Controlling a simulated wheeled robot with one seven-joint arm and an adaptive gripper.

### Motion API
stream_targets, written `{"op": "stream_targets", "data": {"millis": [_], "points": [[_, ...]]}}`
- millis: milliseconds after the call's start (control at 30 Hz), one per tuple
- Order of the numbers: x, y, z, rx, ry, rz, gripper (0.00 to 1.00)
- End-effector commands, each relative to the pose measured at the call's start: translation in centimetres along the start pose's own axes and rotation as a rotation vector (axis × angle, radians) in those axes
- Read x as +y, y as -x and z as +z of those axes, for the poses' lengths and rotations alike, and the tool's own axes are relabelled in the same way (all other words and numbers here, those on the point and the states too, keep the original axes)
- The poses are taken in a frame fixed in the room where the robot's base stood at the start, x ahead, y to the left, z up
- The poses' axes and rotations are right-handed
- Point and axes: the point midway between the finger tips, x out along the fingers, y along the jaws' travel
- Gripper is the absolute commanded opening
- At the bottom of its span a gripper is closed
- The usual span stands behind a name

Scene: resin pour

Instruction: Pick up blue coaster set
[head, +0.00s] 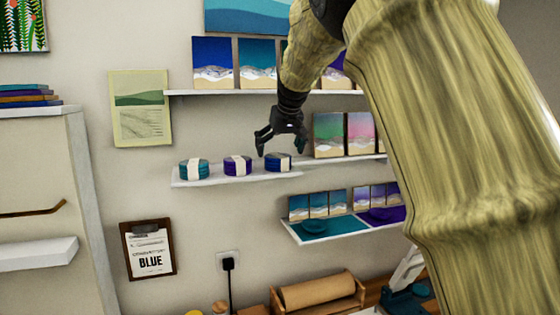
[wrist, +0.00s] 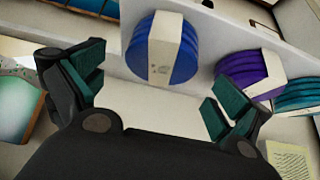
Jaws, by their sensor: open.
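The blue coaster set (head: 278,161) is a round stack with a pale paper band, at the right of three sets on the middle wall shelf. In the wrist view the blue set (wrist: 185,55) shows between and beyond my open fingers. My gripper (head: 281,141) is open and empty, just above and around the blue set in the head view. It also shows in the wrist view (wrist: 150,95). I cannot tell whether a finger touches the set. A clipboard (head: 149,249) on the wall below reads "BLUE".
A purple set (head: 237,165) and a teal set (head: 194,168) stand to the left on the same white shelf (head: 215,181). Small seascape panels (head: 328,135) stand close on the right. An upper shelf (head: 225,93) with more panels is above my gripper.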

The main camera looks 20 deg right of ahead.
Motion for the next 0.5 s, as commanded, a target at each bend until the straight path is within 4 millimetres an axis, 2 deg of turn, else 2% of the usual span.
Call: {"op": "stream_targets", "data": {"millis": [300,500], "points": [[0.3,-3.5,-0.1,-0.003,0.000,0.001,1.00],[0.6,-4.0,0.1,0.000,-0.003,0.003,1.00]]}}
